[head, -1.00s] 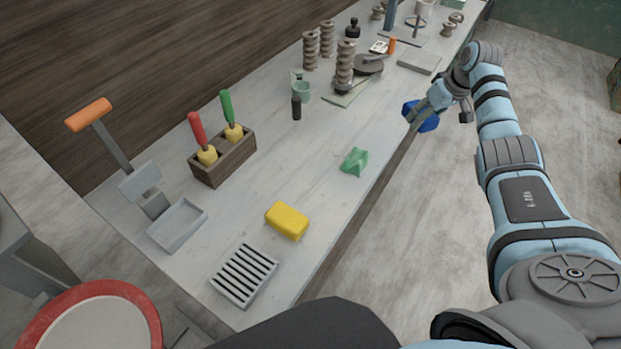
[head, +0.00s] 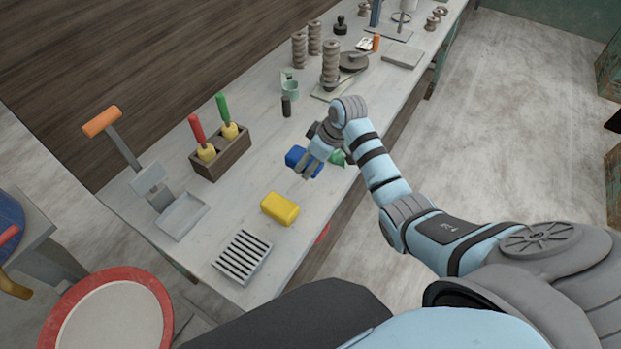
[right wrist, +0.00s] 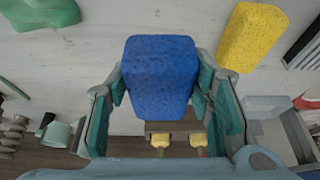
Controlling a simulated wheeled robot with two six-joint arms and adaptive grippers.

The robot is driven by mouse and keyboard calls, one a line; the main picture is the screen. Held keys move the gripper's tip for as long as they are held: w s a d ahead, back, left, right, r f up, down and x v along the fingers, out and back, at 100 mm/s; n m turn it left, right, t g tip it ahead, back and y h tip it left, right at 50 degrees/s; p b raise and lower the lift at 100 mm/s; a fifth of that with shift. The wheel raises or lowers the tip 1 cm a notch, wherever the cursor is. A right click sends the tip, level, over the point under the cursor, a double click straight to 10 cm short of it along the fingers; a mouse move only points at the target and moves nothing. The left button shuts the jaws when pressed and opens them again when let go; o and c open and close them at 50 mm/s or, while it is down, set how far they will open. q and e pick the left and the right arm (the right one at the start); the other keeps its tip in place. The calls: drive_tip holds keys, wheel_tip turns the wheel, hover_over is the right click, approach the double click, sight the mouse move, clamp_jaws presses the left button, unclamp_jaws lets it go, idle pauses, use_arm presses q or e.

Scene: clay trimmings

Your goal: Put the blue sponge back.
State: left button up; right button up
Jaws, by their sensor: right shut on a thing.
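The blue sponge (head: 303,161) is held in my right gripper (head: 309,165), over the bench in the head view. In the right wrist view the blue sponge (right wrist: 162,77) sits between the two fingers of my right gripper (right wrist: 162,88), which are shut on its sides. The sponge appears to be above the bench top. A slatted grey rack (head: 243,257) lies empty at the bench's near end. A yellow sponge (head: 280,208) lies beside it on the bench and also shows in the right wrist view (right wrist: 252,36). My left gripper is not in view.
A green cloth-like lump (head: 338,158) is partly hidden behind my right gripper. A wooden block (head: 222,160) holds red- and green-handled tools. A grey tray (head: 182,216) with an orange-handled lever stands left. Bare bench lies between block and yellow sponge.

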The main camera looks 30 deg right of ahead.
sight(306, 183)
drive_tip(key=f, duration=0.5)
drive_tip(key=f+b, duration=0.1)
drive_tip(key=f, duration=0.1)
drive_tip(key=shift+w+f, duration=0.25)
drive_tip(key=shift+f, duration=0.1)
drive_tip(key=shift+r, duration=0.1)
drive_tip(key=o, duration=1.5)
drive_tip(key=shift+r, duration=0.1)
drive_tip(key=p+v, duration=0.2)
drive_tip(key=v, duration=1)
